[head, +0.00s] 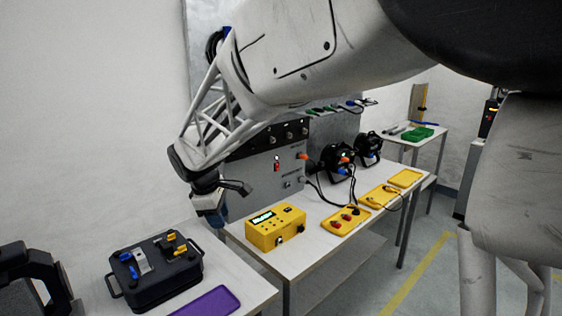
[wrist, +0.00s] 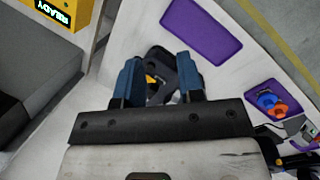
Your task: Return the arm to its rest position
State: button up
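My arm reaches in from the upper right of the head view, bent downward. My gripper (head: 213,212) hangs at its end, above the gap between the near table and the workbench, left of the yellow device. In the wrist view its two blue fingers (wrist: 158,82) stand apart, with nothing clearly held. A dark object with a yellow spot (wrist: 157,62) shows beyond and between the fingers, partly hidden by them. It appears to lie on the white surface below.
The yellow device (head: 275,228) has a lit display, reading READY in the wrist view (wrist: 57,14). A black case (head: 155,270) and purple mat (head: 211,302) are on the near table. Yellow trays (head: 346,220) and cables lie on the workbench. A grey panel (head: 255,165) stands behind.

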jog(key=s+d+r+m, duration=0.2)
jog(key=s+d, duration=0.1)
jog(key=d, duration=0.4)
jog(key=s+d+r+m, duration=0.1)
jog(key=s+d+m, duration=0.2)
jog(key=d, duration=0.5)
jog(key=s+d+f+m+y, duration=0.2)
jog(key=s+d+m, duration=1)
jog(key=s+d, duration=0.9)
jog(key=s+f, duration=0.1)
jog(key=s, duration=0.3)
jog(key=shift+d+m+t, duration=0.3)
jog(key=shift+d+t, duration=0.05)
jog(key=shift+t, duration=0.05)
